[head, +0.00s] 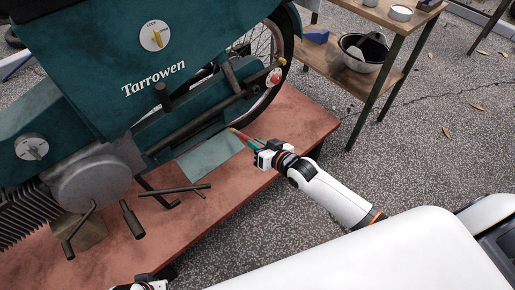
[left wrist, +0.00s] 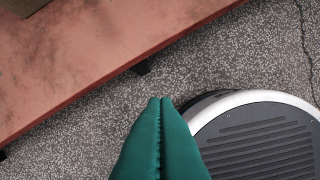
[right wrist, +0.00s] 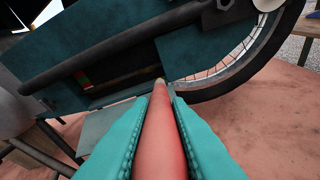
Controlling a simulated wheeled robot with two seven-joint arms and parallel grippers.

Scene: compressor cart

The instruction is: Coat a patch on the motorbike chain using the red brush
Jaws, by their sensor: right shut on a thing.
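The red brush (head: 240,134) is held by my right gripper (head: 262,153) in front of the lower side of the motorbike (head: 130,85). In the right wrist view the brush (right wrist: 160,140) lies between the teal fingers, and its pale tip points at the motorbike's lower side. I cannot tell whether the tip touches anything. The chain is not clearly distinguishable; a dark slot behind the tip holds a small red and green mark (right wrist: 85,80). My left gripper (left wrist: 160,100) is shut and empty, beyond the platform's near edge.
The motorbike stands on a reddish platform (head: 225,215). A grey-green sheet (head: 210,156) lies beside the rear wheel.

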